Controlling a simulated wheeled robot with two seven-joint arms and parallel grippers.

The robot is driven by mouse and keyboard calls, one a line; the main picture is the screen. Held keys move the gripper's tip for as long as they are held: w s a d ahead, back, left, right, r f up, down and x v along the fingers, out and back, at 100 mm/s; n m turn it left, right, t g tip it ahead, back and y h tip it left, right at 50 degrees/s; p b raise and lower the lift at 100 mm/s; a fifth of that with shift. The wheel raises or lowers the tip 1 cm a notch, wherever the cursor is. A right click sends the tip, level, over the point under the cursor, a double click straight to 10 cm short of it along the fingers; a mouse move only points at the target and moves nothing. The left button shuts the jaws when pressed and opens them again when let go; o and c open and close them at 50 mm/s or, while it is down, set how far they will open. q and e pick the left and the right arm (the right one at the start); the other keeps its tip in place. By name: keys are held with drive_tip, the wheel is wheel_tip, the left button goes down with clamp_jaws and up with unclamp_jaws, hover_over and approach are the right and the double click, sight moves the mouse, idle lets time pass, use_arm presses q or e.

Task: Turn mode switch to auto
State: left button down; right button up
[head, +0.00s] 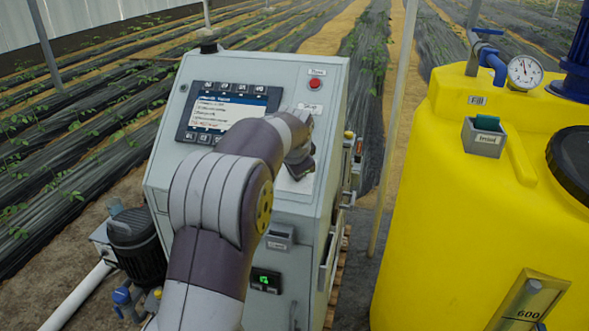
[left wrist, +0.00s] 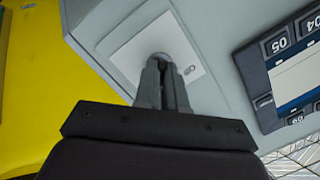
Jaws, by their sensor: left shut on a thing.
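The mode switch sits on a white plate on the front of the grey control cabinet (head: 262,205). In the left wrist view the white plate (left wrist: 128,57) is plain to see, with the grey rounded top of the switch (left wrist: 160,55) just past the fingertips. My left gripper (left wrist: 163,72) is shut on the switch, its fingers hiding most of it. In the head view the left gripper (head: 300,165) is at the cabinet's right side, and my arm hides the switch. The position of the switch cannot be read. My right gripper is in neither view.
A display panel (head: 226,108) is left of the plate, and a red button (head: 314,83) is above it. A yellow tank (head: 450,190) with a gauge (head: 525,72) stands to the right. A dark motor (head: 135,240) is at lower left.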

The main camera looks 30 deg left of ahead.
use_arm(q)
drive_tip(key=shift+w+r, duration=0.1)
drive_tip(key=shift+r, duration=0.15)
drive_tip(key=c, duration=1.4)
unclamp_jaws()
drive_tip(key=shift+o, duration=0.9)
drive_tip(key=shift+f, duration=0.15)
drive_tip(key=shift+s+d+r, duration=0.15)
drive_tip(key=shift+s+r, duration=0.05)
drive_tip(key=shift+r, duration=0.1)
drive_tip(key=b+v, duration=0.1)
drive_tip(key=v, duration=1.1)
